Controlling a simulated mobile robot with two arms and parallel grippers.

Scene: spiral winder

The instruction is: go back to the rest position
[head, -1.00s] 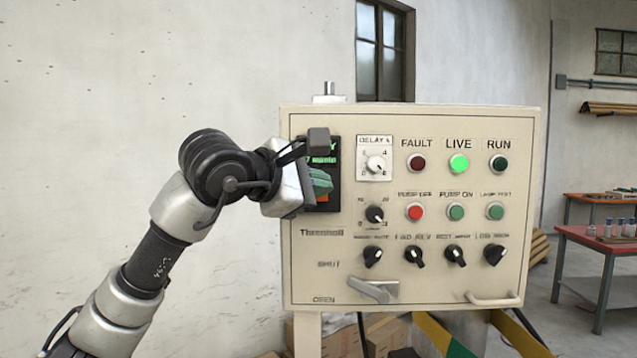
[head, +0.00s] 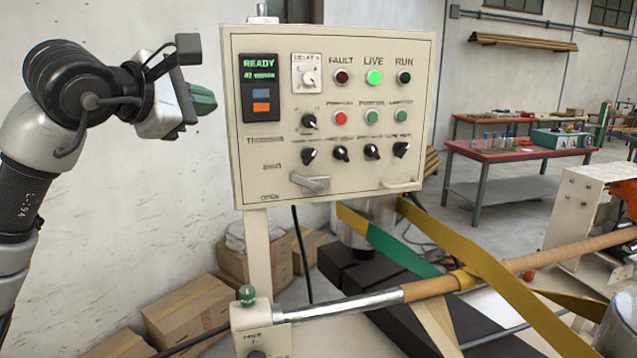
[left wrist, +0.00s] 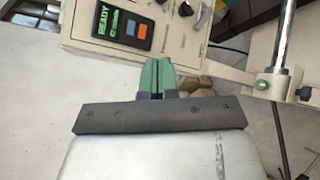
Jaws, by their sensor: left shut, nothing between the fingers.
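My left gripper (head: 203,99) hangs in the air left of the cream control panel (head: 410,120), clear of its face. Its green fingers are shut with nothing between them; they also show in the left wrist view (left wrist: 157,75), close together. The panel's display (head: 260,68) reads READY in green, with a blue and an orange button below it. The LIVE lamp (head: 374,78) is lit green; the FAULT lamp (head: 343,77) and RUN lamp (head: 404,77) look dark. My right gripper does not show in either view.
Below the panel, a metal shaft (head: 345,305) with a brown tube runs right, crossed by yellow and green bands (head: 385,247). Cardboard boxes (head: 187,312) stand on the floor by the wall. A red-topped table (head: 500,150) is behind. The wall side at left is open.

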